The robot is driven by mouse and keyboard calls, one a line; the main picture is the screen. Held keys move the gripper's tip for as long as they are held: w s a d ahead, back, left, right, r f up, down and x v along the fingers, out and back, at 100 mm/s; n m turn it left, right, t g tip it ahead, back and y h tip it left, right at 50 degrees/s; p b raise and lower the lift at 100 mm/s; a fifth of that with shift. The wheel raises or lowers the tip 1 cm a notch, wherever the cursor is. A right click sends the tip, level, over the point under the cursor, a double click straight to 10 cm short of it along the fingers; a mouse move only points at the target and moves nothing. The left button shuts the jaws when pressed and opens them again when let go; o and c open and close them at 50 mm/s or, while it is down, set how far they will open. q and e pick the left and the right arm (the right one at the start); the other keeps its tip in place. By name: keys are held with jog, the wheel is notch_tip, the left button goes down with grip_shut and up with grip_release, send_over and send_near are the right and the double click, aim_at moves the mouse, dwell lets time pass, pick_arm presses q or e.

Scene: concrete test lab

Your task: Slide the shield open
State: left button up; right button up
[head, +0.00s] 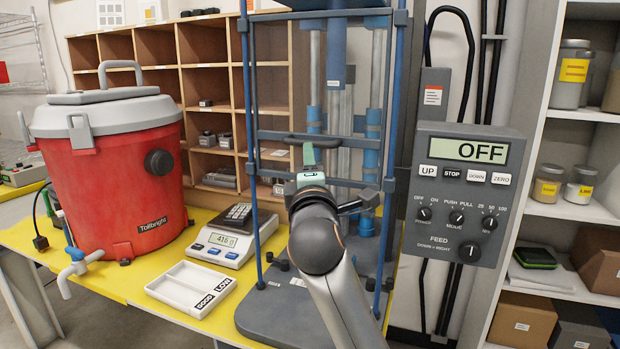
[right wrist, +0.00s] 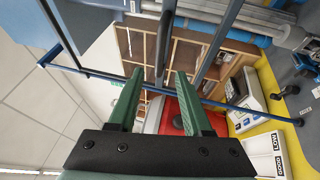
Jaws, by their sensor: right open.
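The shield (head: 246,80) is a blue-framed clear panel standing across the front of the testing machine, before its columns. A dark grey bar handle (head: 296,138) is on its horizontal crossbar. My right gripper (head: 311,156) is at the shield front, just below the handle in the head view. In the right wrist view the two green fingers of this gripper (right wrist: 158,73) are apart, and the handle (right wrist: 164,40) shows between their tips. I cannot tell whether either finger touches it. My right forearm and wrist hide part of the shield's lower right. My left gripper is not in view.
A control box (head: 461,195) reading OFF hangs to the right of the machine. Wooden cubbyholes (head: 205,90) stand behind.

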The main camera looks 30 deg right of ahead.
jog(key=shift+v, duration=1.45)
jog(key=s+a+f+m+g+y, duration=0.1)
jog(key=a+f+y, duration=0.15)
jog(key=f, duration=0.95)
jog(key=s+a+f+m+g+y, duration=0.1)
jog(key=a+f+g+y, duration=0.15)
jog(key=f, duration=0.85)
jog(key=s+a+f+y, duration=0.1)
jog(key=a+f+y, duration=0.15)
jog(key=f, duration=0.95)
jog(key=s+a+f+m+g+y, duration=0.2)
jog(key=s+f+m, duration=0.2)
jog(key=s+f, duration=0.7)
jog(key=s+a+f+m+g+y, duration=0.2)
jog(key=s+f+m, duration=0.3)
jog(key=s+f, duration=0.5)
jog(key=s+g, duration=0.1)
jog(key=s, duration=0.1)
jog(key=shift+s+f, duration=0.35)
jog(key=shift+f, duration=0.05)
jog(key=shift+a, duration=0.1)
